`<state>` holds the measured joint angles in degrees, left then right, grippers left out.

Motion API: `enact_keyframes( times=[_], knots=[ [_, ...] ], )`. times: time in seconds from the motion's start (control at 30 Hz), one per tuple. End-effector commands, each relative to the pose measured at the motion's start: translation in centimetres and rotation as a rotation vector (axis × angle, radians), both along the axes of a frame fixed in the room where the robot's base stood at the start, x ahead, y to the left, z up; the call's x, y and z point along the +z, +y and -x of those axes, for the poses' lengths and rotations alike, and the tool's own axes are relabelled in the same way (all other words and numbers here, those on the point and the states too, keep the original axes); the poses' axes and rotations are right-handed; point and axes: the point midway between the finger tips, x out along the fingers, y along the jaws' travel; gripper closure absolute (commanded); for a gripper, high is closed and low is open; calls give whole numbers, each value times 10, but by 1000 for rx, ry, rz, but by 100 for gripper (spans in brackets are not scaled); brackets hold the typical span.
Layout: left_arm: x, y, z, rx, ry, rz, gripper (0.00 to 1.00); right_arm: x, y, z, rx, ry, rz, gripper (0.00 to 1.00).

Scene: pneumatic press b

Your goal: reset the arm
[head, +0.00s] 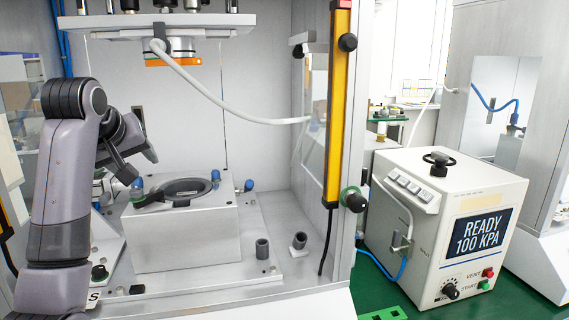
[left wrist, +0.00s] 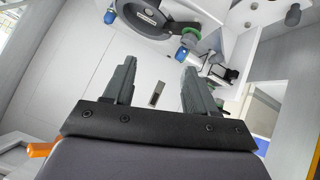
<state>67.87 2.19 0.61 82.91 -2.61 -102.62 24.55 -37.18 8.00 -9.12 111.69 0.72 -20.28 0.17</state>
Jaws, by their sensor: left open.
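My left arm reaches in from the left of the head view, bent at its elbow. Its gripper (head: 122,172) is near the left side of the press fixture block (head: 185,235). In the left wrist view the two fingers of my left gripper (left wrist: 156,65) are spread apart with nothing between them. The round dark fixture ring (left wrist: 132,32) lies beyond the fingertips in that view. It is also on top of the block in the head view (head: 186,187). My right gripper is not in view.
The press head (head: 175,48) with an orange ring hangs above the fixture. A yellow light-curtain bar (head: 337,105) edges the press opening on the right. A tester box (head: 430,215) reading "READY 100 KPA" stands right of the press. Blue-capped clamps (head: 215,175) surround the ring.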

Motion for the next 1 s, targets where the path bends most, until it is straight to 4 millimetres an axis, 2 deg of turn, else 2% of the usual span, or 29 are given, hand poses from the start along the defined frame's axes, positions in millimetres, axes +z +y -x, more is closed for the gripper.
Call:
enact_keyframes(
  times=[0.03,0.1,0.27,0.5,0.67,0.8,1.0],
  knots=[
    [-29,0,3,-10,26,-17,44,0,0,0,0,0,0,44],
    [-61,0,9,-28,53,-41,44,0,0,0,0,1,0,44],
    [-132,-2,30,-72,115,-93,44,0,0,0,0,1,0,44],
    [-226,-8,81,-155,208,-165,44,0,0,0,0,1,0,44],
    [-279,-14,125,-219,269,-203,44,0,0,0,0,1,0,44],
    [-318,-19,170,-280,322,-230,44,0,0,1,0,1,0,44],
    [-359,-28,240,-374,393,-259,44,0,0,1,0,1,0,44]
  ],
)
